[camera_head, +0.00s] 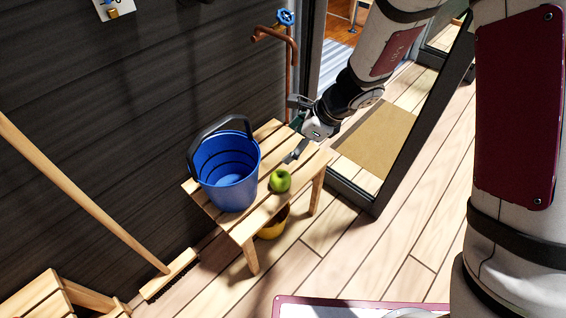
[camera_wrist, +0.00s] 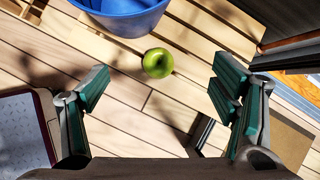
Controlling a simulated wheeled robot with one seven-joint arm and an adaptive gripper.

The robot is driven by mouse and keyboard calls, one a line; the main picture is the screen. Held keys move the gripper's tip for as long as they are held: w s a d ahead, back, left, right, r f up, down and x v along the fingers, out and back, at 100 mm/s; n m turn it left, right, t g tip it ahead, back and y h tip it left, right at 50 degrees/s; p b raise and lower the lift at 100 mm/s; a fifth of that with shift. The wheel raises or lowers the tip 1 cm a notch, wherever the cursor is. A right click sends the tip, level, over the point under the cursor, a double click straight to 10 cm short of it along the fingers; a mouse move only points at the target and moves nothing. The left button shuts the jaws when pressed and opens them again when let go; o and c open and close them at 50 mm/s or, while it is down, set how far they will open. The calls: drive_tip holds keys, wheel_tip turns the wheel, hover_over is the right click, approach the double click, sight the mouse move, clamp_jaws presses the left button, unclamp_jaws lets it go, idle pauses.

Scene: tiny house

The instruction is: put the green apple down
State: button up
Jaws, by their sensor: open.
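The green apple (camera_head: 280,181) sits on the slatted wooden bench (camera_head: 248,228), near its front edge and just right of the blue bucket (camera_head: 228,172). My gripper (camera_head: 293,154) is above the right part of the bench, apart from the apple. In the wrist view the apple (camera_wrist: 158,63) lies ahead of the open fingers (camera_wrist: 162,90), with nothing between them. The blue bucket (camera_wrist: 120,15) shows at the top of that view, left of the apple.
A yellow pot (camera_head: 273,224) is under the bench. A copper pipe with a blue tap (camera_head: 286,18) stands behind it. A broom (camera_head: 90,195) leans at left. A glass door frame (camera_head: 365,197) is at right, with a mat (camera_head: 378,138) beyond.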

sight(283, 176)
drive_tip(key=f+m+b, duration=0.1)
drive_tip(key=f, duration=0.4)
drive_tip(key=w+a+f+m+h+b, duration=0.1)
drive_tip(key=f, duration=0.4)
drive_tip(key=f+m, duration=0.1)
drive_tip(key=f, duration=0.4)
drive_tip(key=shift+w+a+f+m+h+b, duration=0.2)
drive_tip(key=shift+m+h+b, duration=0.1)
drive_tip(key=shift+b, duration=0.1)
drive_tip(key=shift+b+x, duration=1.15)
drive_tip(key=shift+x, duration=1.85)
drive_tip(key=shift+a+r, duration=0.2)
drive_tip(key=c, duration=1.5)
drive_tip(key=shift+r, duration=0.15)
